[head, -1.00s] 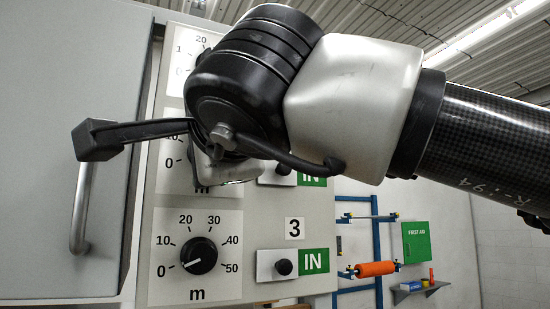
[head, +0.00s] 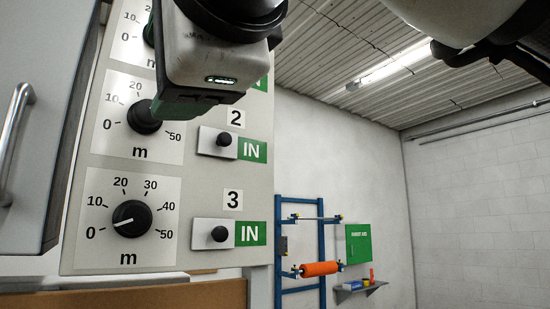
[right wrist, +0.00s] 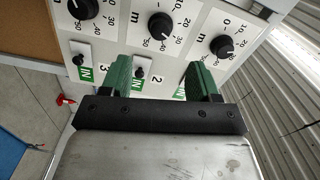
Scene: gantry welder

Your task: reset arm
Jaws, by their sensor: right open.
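My right gripper (head: 193,100) hangs in front of the upper part of the grey control panel (head: 250,190) in the head view, covering most of the top row. In the right wrist view, its two green fingers stand apart with nothing between them, and the right gripper (right wrist: 160,72) faces the panel. The second dial knob (head: 143,117) and the third dial knob (head: 131,218) are visible; the third points near 0. The black button of row 2 (head: 224,140) and that of row 3 (head: 220,234) sit beside green IN labels. My left gripper is out of view.
A grey cabinet door with a metal handle (head: 14,135) is left of the panel. A blue rack (head: 282,250) with an orange roll (head: 320,268), a green first aid box (head: 358,244) and a small shelf (head: 360,291) stand behind. Open room lies right of the panel.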

